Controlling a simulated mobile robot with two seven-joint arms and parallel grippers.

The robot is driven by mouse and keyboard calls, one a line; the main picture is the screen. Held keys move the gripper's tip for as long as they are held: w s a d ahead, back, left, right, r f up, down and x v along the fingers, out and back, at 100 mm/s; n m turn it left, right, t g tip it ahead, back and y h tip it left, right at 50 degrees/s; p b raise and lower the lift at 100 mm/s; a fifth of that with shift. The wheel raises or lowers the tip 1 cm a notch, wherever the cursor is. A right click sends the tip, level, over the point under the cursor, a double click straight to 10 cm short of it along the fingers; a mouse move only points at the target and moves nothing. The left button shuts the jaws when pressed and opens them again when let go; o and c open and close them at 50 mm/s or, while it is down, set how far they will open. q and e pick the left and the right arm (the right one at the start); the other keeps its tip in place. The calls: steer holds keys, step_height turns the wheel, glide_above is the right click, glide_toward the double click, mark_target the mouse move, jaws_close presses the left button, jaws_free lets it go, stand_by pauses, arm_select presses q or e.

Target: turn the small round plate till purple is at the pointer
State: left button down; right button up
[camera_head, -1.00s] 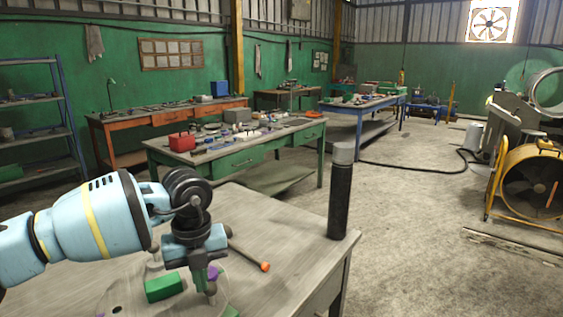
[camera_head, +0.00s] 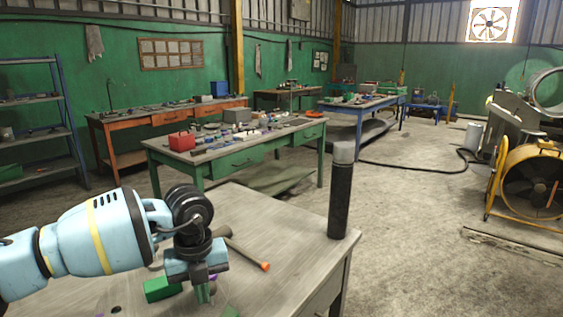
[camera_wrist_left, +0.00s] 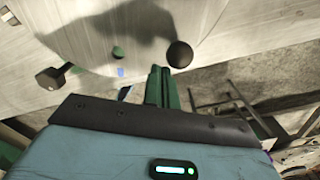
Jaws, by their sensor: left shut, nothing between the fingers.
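The small round plate (camera_head: 138,304) lies on the near workbench at the bottom of the head view, its outline faint and cut off. A green block (camera_head: 161,289) shows on it, and a small purple patch (camera_head: 212,278) shows beside my fingers. My left gripper (camera_head: 204,294) is shut and empty, pointing down over the plate's right part; I cannot tell whether it touches. In the left wrist view its green fingers (camera_wrist_left: 158,88) are together, near a dark round knob (camera_wrist_left: 180,54) and a small blue patch (camera_wrist_left: 121,72). I cannot make out the pointer. My right gripper is not in view.
A hammer-like tool with an orange-tipped handle (camera_head: 248,254) lies on the bench (camera_head: 285,240) just beyond my gripper. A dark upright cylinder (camera_head: 341,195) with a grey top stands at the bench's right corner. The bench between them is mostly clear.

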mark_target(212, 282)
arm_select(q)
steer(key=shift+f, duration=0.8)
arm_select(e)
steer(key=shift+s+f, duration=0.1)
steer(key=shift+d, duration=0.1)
arm_select(q)
steer(key=shift+w+d+b, duration=0.3)
steer(key=shift+w+d, duration=0.05)
steer(key=shift+w, duration=0.45)
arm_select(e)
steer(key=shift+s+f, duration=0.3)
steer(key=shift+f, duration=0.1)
arm_select(q)
steer(key=shift+w, duration=0.2)
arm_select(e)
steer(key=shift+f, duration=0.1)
arm_select(q)
steer(key=shift+w+d, duration=0.2)
steer(key=shift+w, duration=0.3)
steer(key=shift+w+b, duration=0.2)
steer(key=shift+b, duration=0.1)
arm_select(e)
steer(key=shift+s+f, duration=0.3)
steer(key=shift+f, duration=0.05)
